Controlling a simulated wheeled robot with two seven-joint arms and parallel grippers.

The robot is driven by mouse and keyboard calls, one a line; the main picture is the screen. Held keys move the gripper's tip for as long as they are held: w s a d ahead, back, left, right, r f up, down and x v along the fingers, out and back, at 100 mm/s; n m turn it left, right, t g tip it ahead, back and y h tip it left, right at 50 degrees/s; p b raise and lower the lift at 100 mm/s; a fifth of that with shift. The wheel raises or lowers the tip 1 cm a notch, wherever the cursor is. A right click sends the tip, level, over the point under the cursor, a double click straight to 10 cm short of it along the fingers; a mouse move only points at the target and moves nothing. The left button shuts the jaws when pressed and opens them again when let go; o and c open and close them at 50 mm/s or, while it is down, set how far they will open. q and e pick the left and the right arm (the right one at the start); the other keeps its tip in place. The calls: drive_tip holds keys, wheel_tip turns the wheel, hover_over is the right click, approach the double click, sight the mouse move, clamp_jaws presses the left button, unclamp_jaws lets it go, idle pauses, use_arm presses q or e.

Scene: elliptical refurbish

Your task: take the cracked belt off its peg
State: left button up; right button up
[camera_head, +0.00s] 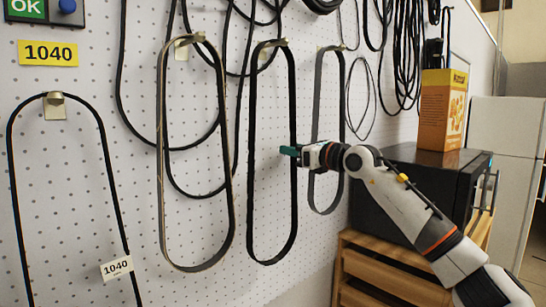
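Several long belt loops hang on pegs on a white pegboard wall. A black belt (252,165) hangs from a peg (269,44) in the middle. My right gripper (289,151) is at this belt's right strand, its teal fingertips overlapping it. I cannot tell whether the fingers are closed around it. To the left, a dark belt with a tan edge (161,150) hangs from its own peg (189,39). A grey belt (317,100) hangs to the right, partly behind my gripper. Cracks are too small to make out on any belt. My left gripper is out of view.
A black belt (13,180) tagged 1040 hangs at far left, below a yellow 1040 label (48,52). Thin black loops hang behind. A dark box-shaped appliance (400,200) with an orange carton (443,112) on top stands on a wooden rack (385,268) at right.

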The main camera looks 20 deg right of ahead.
drive_tip(key=shift+s+d, duration=0.1)
drive_tip(key=shift+c, duration=1.2)
clamp_jaws()
